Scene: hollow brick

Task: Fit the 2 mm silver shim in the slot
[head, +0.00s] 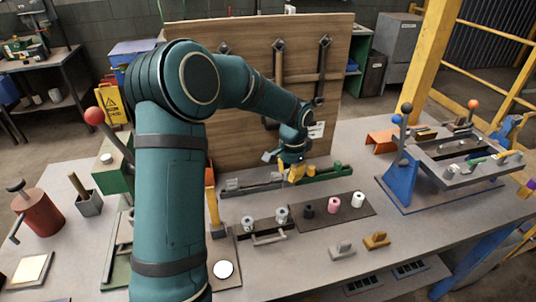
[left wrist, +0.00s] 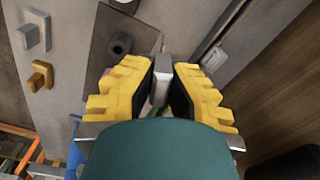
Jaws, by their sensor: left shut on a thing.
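My left gripper (head: 294,175) reaches down in front of the wooden board, over the low grey and green fixture on the bench. In the left wrist view its yellow fingers with dark pads are shut on a flat silver-grey piece (left wrist: 162,82), apparently the silver shim. Its thickness cannot be read. The fingers hide it in the head view. The long low fixture (head: 325,179) lies just under and beside the gripper. I cannot make out the slot, nor whether the piece touches the fixture. My right gripper is not in view.
A grey tabbed piece (head: 342,248) and a brass-coloured one (head: 376,241) lie at the front. A dark mat (head: 370,207) holds black, pink and white cylinders. The wooden board (head: 240,75) stands close behind. A blue-framed fixture (head: 395,180) stands at right.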

